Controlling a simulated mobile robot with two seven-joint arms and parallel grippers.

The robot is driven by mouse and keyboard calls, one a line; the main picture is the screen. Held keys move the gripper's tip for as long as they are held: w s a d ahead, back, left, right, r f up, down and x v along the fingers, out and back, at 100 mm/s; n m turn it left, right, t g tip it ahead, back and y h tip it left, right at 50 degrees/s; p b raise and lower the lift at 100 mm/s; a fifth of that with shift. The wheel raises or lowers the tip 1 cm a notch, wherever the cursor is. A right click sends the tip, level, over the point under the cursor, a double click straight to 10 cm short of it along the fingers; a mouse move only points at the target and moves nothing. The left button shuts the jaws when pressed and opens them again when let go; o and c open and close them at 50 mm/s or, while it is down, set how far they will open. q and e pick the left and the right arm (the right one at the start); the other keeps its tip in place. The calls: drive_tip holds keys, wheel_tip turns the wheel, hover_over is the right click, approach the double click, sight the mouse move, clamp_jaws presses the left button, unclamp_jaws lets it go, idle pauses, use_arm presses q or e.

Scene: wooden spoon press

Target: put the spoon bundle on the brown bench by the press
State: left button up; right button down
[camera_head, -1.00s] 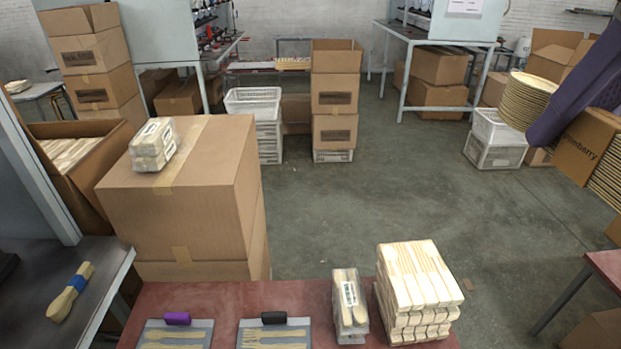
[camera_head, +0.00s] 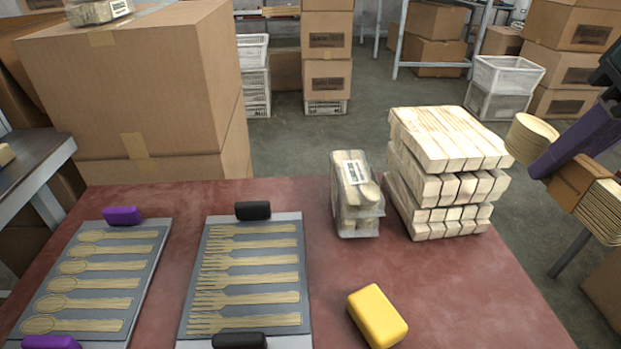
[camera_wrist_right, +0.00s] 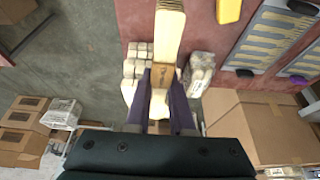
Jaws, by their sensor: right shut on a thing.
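My right gripper (camera_head: 548,160) has purple fingers and is shut on the spoon bundle (camera_head: 531,132), a stack of wooden spoons with a brown band. The bundle is held in the air at the right edge of the head view, right of the red-brown bench (camera_head: 460,300). The bowl ends point left and up, and the handles point right and down. In the right wrist view, the fingers (camera_wrist_right: 162,82) close on both sides of the brown band, and the handles (camera_wrist_right: 170,25) extend upward. The press is not clearly visible. My left gripper is not in view.
The bench bears a wooden-piece stack (camera_head: 445,170), a wrapped pack (camera_head: 356,195), a yellow block (camera_head: 377,316) and two cutlery boards (camera_head: 95,280), (camera_head: 248,280). Its front right is clear. A big carton (camera_head: 140,90) stands behind; a dark bench (camera_head: 30,160) is at left.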

sight(556, 185)
drive_tip(key=f, duration=0.1)
drive_tip(key=f+b, duration=0.1)
drive_tip(key=f, duration=0.1)
drive_tip(key=shift+d+f, duration=0.1)
drive_tip(key=shift+d, duration=0.25)
wheel_tip(556, 185, down, 16)
drive_tip(key=b, duration=0.5)
wheel_tip(556, 185, down, 4)
drive_tip(key=shift+r+b, duration=0.2)
drive_tip(key=shift+b, duration=0.5)
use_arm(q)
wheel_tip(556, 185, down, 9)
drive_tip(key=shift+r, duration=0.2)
use_arm(e)
drive_tip(key=shift+f, duration=0.15)
drive_tip(key=shift+f, duration=0.1)
drive_tip(key=c, duration=0.8)
unclamp_jaws()
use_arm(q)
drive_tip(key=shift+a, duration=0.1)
